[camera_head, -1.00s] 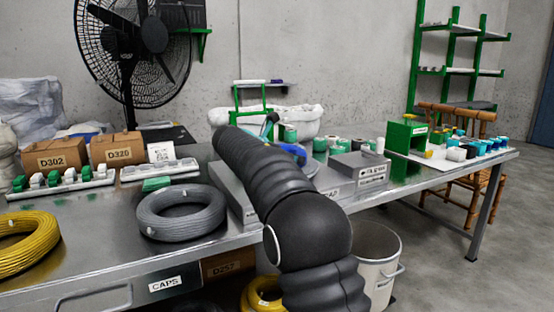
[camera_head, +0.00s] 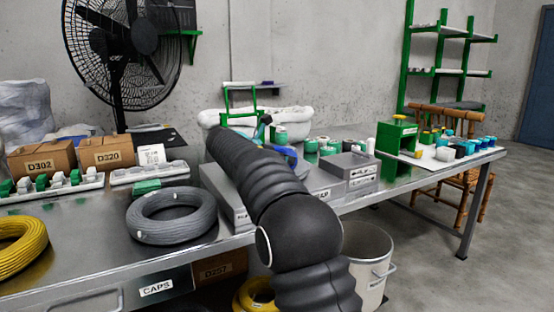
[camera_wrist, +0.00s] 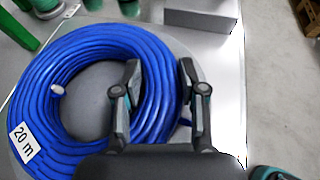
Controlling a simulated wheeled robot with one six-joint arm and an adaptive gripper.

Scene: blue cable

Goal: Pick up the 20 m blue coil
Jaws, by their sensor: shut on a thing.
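The blue coil (camera_wrist: 88,45) fills the left and middle of the wrist view, with a white "20 m" label (camera_wrist: 23,142) at its lower left. My gripper (camera_wrist: 160,72) is shut on the right side of the coil's ring, one finger inside the hole and the other outside. In the head view, only a small part of the blue coil (camera_head: 289,153) shows behind my arm. My arm hides most of the gripper there. I cannot tell whether the coil is clear of the surface beneath it.
A grey coil (camera_head: 171,216) and a yellow coil (camera_head: 20,246) lie on the metal table (camera_head: 95,236). Grey boxes (camera_head: 349,164) stand right of my arm, with several tape rolls behind. A green holder (camera_head: 397,137) stands farther right. A white bucket (camera_head: 367,259) is below the table edge.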

